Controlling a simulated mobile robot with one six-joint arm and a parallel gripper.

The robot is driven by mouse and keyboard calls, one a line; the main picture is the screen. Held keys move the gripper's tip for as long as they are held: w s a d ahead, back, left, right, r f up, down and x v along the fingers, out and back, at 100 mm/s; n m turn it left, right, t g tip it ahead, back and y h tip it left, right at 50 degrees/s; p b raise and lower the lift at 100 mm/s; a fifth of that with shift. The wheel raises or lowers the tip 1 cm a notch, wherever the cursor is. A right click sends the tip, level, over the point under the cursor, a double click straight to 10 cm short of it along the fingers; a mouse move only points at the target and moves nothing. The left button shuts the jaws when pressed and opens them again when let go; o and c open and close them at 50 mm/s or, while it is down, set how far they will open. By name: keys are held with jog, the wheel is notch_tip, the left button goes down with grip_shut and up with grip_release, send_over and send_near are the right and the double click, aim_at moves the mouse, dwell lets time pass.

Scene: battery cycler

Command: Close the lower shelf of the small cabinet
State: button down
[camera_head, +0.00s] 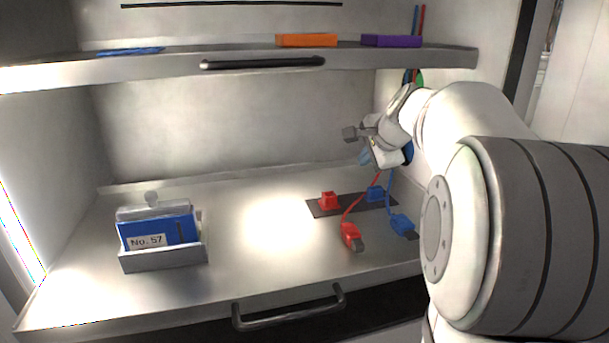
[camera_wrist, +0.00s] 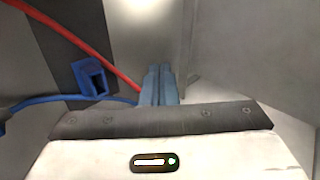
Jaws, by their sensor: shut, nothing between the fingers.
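The lower shelf (camera_head: 250,268) of the small cabinet is a metal tray with a low rim, lying pulled out toward me in the head view. Its dark bar handle (camera_head: 290,308) is on the front edge. My gripper (camera_head: 364,157) hangs above the right rear part of this shelf, well behind and above the handle and apart from it. Its blue-grey fingers are together and empty; they also show in the wrist view (camera_wrist: 158,84). The handle is not in the wrist view.
A blue battery labelled No. 57 (camera_head: 160,230) sits in a holder on the left. Red (camera_head: 350,234) and blue (camera_head: 401,224) plugs with cables lie on the right. The upper shelf (camera_head: 420,60), with a black handle (camera_head: 262,63), carries orange (camera_head: 306,40) and purple (camera_head: 391,41) blocks.

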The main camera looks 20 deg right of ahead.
aim_at(344, 165)
jog(key=shift+w+d+m, duration=0.5)
jog(key=shift+d, duration=0.25)
jog(key=shift+w+d+f, duration=0.1)
jog(key=shift+w+d, duration=0.05)
jog(key=shift+w, duration=0.1)
jog(key=x, duration=0.9)
jog(key=shift+w+f, duration=0.1)
jog(key=shift+w, duration=0.25)
jog(key=shift+w+p, duration=0.35)
jog(key=shift+w, duration=1.55)
